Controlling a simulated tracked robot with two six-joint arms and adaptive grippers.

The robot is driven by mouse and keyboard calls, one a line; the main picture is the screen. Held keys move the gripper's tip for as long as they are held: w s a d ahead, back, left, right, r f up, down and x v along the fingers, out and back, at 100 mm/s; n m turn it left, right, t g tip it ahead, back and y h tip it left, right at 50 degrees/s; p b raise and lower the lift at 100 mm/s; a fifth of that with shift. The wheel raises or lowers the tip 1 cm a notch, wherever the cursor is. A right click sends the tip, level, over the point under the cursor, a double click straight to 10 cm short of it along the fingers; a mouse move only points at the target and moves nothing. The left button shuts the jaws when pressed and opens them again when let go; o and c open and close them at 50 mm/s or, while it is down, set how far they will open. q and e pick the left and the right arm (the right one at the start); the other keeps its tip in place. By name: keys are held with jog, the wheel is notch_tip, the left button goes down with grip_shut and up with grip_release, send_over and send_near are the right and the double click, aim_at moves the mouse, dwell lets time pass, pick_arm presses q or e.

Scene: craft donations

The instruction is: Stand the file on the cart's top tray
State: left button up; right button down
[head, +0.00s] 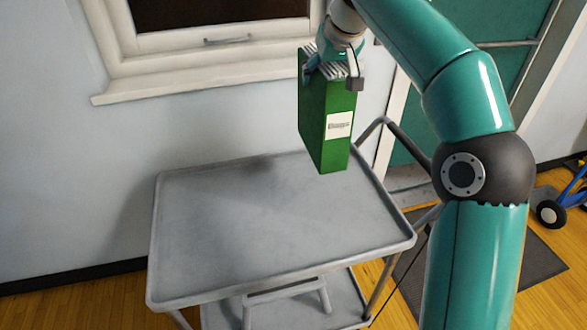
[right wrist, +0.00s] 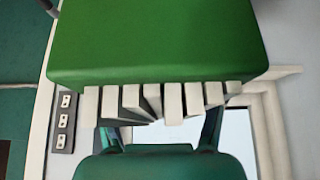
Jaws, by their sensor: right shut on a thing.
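The green file (head: 325,120) has a white label on its narrow side and pale page edges along its top. My right gripper (head: 333,68) is shut on it from above and holds it upright. In the head view it hangs over the back right part of the cart's top tray (head: 250,230), seemingly above the surface. In the right wrist view the file (right wrist: 155,45) fills the upper middle, its page edges facing the gripper (right wrist: 160,135). The fingertips are partly hidden there. The tray is grey with a raised rim and looks empty. My left gripper is not in view.
The cart's handle (head: 385,125) rises at the tray's right end. A small stool-like shape (head: 285,292) shows on the lower shelf. A window sill (head: 200,82) and wall stand behind. A blue hand truck (head: 560,205) and a dark mat (head: 525,262) are at the right.

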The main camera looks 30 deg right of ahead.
aim_at(331, 124)
jog(key=f+b, duration=0.2)
jog(key=f, duration=0.4)
jog(key=f+b, duration=0.2)
jog(key=f, duration=0.5)
jog(key=shift+w+a+f+b, duration=0.1)
jog(key=shift+a+f+b, duration=0.1)
jog(key=shift+f+b, duration=0.55)
jog(key=shift+f, duration=1.9)
jog(key=shift+c, duration=0.7)
grip_release()
jog(key=p+v, duration=0.1)
jog(key=v, duration=1.1)
jog(key=shift+a, duration=0.1)
